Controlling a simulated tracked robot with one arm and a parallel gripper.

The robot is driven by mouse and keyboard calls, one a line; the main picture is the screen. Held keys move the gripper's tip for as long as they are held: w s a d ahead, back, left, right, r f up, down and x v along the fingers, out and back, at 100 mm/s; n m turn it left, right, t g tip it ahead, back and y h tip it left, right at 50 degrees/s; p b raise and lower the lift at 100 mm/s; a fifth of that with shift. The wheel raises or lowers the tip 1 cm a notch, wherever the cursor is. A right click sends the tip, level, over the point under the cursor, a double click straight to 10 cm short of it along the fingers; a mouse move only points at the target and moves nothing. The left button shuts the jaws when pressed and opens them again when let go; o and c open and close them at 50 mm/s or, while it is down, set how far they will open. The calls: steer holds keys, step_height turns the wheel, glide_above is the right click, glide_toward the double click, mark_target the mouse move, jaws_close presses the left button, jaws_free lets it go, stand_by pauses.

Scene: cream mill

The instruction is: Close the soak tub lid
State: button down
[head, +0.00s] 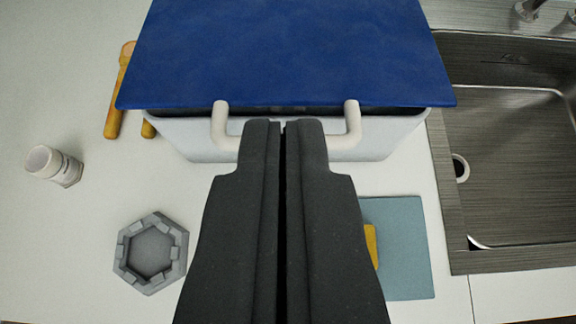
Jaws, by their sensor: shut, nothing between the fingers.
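The soak tub (190,139) is a pale grey box in the upper middle of the head view. Its blue lid (285,50) covers the top in the picture, with a dark gap under its front edge; how far it is raised is hard to tell. A cream bar handle (220,125) sticks out at the lid's front edge. My gripper (284,124) is shut and empty, its fingertips in front of the handle's middle, hiding it. Whether they touch the handle, I cannot tell.
A metal sink (510,150) lies to the right. A grey hexagonal holder (150,253) and a small white cylinder (54,166) stand on the left. A blue-grey mat (405,250) with a yellow thing (371,246) is at lower right. Wooden-handled tools (118,95) lie behind left.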

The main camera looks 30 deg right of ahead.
mark_target(285, 100)
steer(key=x, duration=0.8)
steer(key=shift+s+f+p, duration=0.1)
steer(key=shift+f+p, duration=0.05)
steer(key=shift+p, duration=0.2)
steer(key=f, duration=0.2)
steer(key=s+f, duration=0.1)
steer(key=shift+s+a+f, duration=0.1)
steer(key=shift+a+f, duration=0.2)
steer(key=shift+a, duration=0.05)
steer(key=shift+f, duration=0.1)
